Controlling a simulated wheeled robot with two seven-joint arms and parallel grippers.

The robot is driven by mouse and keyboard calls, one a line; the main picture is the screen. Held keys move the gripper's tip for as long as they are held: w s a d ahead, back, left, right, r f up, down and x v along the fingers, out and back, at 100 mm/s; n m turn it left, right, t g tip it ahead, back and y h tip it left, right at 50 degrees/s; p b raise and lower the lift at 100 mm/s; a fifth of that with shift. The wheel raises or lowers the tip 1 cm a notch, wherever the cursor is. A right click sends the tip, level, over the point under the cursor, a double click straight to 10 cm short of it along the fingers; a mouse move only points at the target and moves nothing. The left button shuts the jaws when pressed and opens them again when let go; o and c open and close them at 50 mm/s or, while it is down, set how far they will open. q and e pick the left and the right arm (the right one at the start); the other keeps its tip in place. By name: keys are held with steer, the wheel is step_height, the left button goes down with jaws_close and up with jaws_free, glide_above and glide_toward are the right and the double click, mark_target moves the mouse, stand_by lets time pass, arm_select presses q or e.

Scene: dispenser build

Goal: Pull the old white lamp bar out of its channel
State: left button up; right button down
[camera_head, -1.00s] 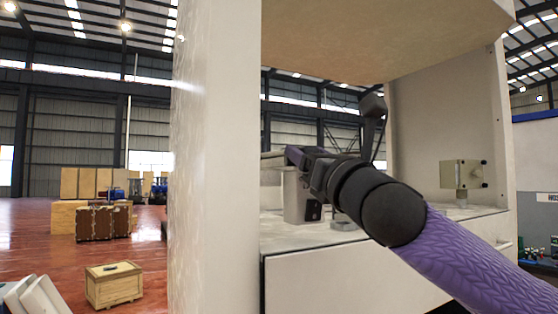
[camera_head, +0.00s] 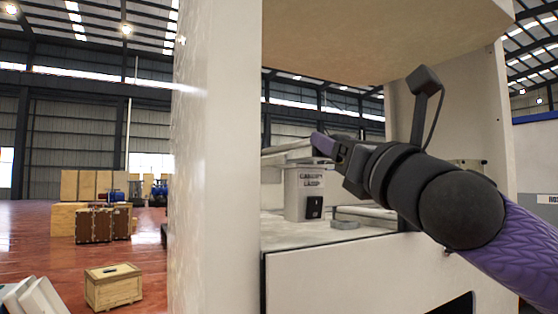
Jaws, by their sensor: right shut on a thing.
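My right gripper (camera_head: 318,146) reaches in from the right and is shut at the near end of a pale bar (camera_head: 287,149), which looks like the white lamp bar. The bar runs left from the purple fingers, behind the cabinet's left post. Its far end and the channel are hidden, so I cannot tell how much of it sits in the channel. Just below stands a light grey box (camera_head: 293,195) labelled "CANOPY LAMP", with a black switch (camera_head: 314,207) on its front. My left gripper is not in view.
The white cabinet's left post (camera_head: 215,170) stands close in front, and its canopy (camera_head: 370,35) hangs above my arm. A small box at the right is mostly hidden by my arm. A wooden crate (camera_head: 112,288) stands on the floor.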

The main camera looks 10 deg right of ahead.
steer(key=s+d, duration=0.3)
steer(key=s, duration=0.5)
steer(key=s+d, duration=0.3)
steer(key=s, duration=0.5)
steer(key=shift+s+p, duration=0.15)
steer(key=shift+p, duration=0.3)
